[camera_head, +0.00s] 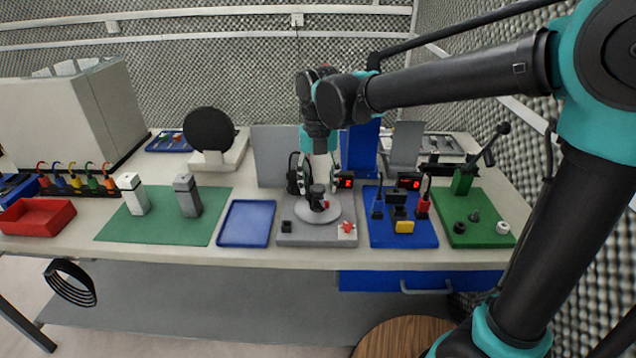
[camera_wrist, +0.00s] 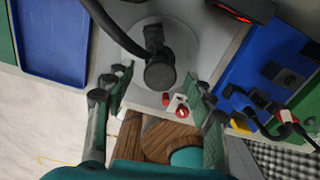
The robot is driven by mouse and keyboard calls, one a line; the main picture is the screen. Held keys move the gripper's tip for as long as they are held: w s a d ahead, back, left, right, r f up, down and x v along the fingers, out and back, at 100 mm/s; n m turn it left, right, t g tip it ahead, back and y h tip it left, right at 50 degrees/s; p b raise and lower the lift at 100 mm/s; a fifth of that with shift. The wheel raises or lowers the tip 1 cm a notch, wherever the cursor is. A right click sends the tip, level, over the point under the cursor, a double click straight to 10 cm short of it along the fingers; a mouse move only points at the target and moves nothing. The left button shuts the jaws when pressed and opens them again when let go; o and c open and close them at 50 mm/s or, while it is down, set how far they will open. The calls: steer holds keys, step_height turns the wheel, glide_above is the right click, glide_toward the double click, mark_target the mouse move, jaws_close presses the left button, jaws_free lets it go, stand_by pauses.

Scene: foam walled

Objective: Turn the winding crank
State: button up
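The winding crank (camera_head: 317,196) is a black arm with an upright round knob, on a light grey disc (camera_head: 300,211) on a grey station plate. In the wrist view the crank's knob (camera_wrist: 160,75) lies between my two fingers. My gripper (camera_head: 317,183) points down over the disc. Its fingers are spread, one on each side of the knob, and in the wrist view the gripper (camera_wrist: 158,80) shows gaps on both sides. Whether the fingertips reach down past the knob's top is hard to tell.
The grey station has a red button (camera_head: 347,227) at its front right and a small display (camera_head: 345,182) behind. A blue tray (camera_head: 245,222) lies to the left. A blue connector board (camera_head: 416,238) and a green base (camera_head: 477,232) with a black-handled lever stand to the right.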

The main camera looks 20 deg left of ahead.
mark_target(318, 187)
steer(key=shift+r, duration=0.1)
step_height(318, 187, up, 12)
stand_by(0.6)
